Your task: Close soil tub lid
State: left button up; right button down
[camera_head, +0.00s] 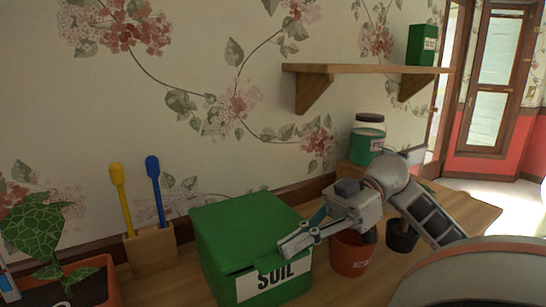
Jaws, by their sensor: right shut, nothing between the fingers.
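The green soil tub (262,285) stands on the wooden worktop, with a white SOIL label on its front. Its green lid (232,228) lies down over the top; I cannot tell whether it sits fully flush. My right gripper (284,247) reaches in from the right with its fingers shut and empty. The fingertips are at the lid's front right edge, just above the label, and seem to touch or nearly touch it. The gripper hides part of the lid's right side. My left gripper is not in view.
A wooden holder (151,250) with yellow and blue tools stands left of the tub. A potted plant (105,283) is at far left. A terracotta pot (350,256) and a dark pot (402,238) stand close under my right arm. A shelf (365,69) juts from the wall above.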

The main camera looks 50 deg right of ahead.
jog(key=shift+s+a+f, duration=0.1)
jog(key=shift+s+f, duration=0.05)
jog(key=shift+f, duration=0.75)
jog(key=shift+f, duration=0.15)
